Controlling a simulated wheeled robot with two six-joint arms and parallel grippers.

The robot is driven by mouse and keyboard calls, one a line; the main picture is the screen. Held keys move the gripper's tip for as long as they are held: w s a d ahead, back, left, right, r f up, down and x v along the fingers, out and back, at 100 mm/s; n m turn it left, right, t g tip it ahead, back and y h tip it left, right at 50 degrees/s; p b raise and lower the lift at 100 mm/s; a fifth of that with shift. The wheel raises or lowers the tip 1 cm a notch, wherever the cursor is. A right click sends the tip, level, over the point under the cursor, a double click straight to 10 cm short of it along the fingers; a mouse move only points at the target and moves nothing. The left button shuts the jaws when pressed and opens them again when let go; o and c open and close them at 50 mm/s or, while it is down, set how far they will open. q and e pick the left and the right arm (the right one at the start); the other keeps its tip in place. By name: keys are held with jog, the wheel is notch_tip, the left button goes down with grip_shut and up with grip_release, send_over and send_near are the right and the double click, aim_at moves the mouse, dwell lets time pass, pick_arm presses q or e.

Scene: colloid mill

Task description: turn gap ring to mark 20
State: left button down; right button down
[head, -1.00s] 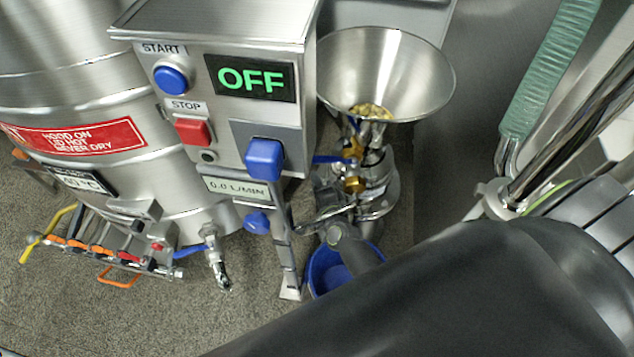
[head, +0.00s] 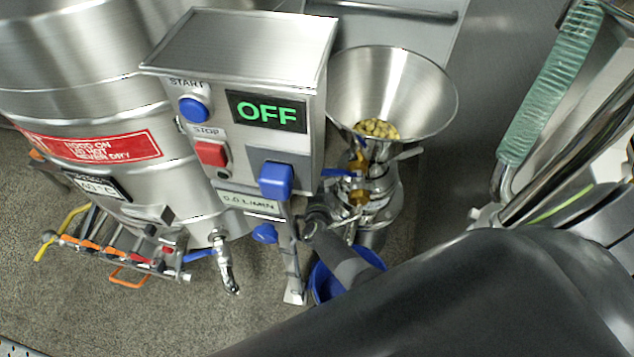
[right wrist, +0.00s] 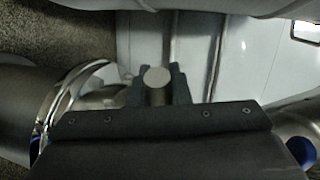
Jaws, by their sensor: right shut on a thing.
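The colloid mill (head: 372,190) stands under a steel hopper (head: 395,88) that holds yellowish-green pieces. The gap ring is not clearly made out; my arm and the control box cover part of the mill, and no scale marks can be read. My right gripper (head: 310,222) is at the mill's left side, just below the control box. In the right wrist view my right gripper (right wrist: 157,88) is shut on a round grey handle end (right wrist: 157,77). My left gripper is not in view.
The control box (head: 240,50) reads OFF and stands close to the left of my right gripper. A blue bucket (head: 322,284) is below the mill, partly behind my arm. A steel tank (head: 80,60) with a tap (head: 224,262) is at the left.

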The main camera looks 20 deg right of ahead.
jog(key=c, duration=1.4)
grip_release()
jog(key=shift+o, duration=0.2)
jog(key=shift+s, duration=0.1)
